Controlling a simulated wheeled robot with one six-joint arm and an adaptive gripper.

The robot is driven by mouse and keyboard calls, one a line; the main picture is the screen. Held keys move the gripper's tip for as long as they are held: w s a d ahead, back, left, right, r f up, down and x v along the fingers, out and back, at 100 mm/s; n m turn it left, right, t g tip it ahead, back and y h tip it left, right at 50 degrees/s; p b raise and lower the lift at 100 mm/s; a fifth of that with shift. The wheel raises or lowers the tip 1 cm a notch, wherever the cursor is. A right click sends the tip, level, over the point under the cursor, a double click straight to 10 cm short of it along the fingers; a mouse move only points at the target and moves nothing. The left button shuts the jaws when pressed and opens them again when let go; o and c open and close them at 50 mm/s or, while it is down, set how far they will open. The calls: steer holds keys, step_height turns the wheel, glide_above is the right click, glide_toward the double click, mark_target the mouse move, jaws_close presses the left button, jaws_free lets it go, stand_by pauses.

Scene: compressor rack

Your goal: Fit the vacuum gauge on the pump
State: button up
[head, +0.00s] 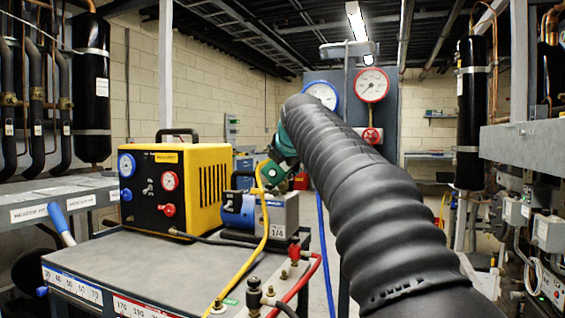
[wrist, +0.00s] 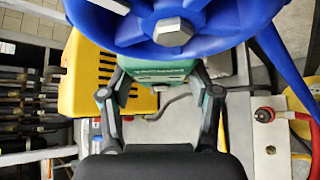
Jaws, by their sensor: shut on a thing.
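My gripper (wrist: 160,88) is shut on a green block-like thing (wrist: 168,74), which appears to be the vacuum gauge. A large blue handwheel (wrist: 172,33) at the top of the wrist view covers part of it. In the head view my gripper (head: 281,158) is at the end of the black-sleeved arm, and the green thing (head: 270,175) shows below it. The blue and grey vacuum pump (head: 240,210) stands on the cart close below. I cannot tell whether the green thing touches the pump. Its face and connection are hidden.
A yellow and black machine (head: 205,190) stands left of the pump. Yellow hose (head: 266,235) and red hose (head: 312,270) run by the cart's right side. A panel with a blue gauge (head: 321,93) and red gauge (head: 371,85) stands behind. The cart top (head: 130,255) is clear at front left.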

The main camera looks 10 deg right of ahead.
steer(key=shift+w+d, duration=0.1)
steer(key=shift+w, duration=0.1)
stand_by(0.5)
steer(key=o, duration=1.1)
steer(key=shift+o, duration=1)
steer(key=shift+s+d+r+p, duration=0.1)
steer(key=shift+r+p, duration=0.05)
steer(key=shift+p, duration=0.15)
steer(key=v, duration=0.7)
steer(key=shift+d+r+p, duration=0.3)
steer(key=shift+d+p, duration=0.1)
steer(key=shift+p, duration=0.05)
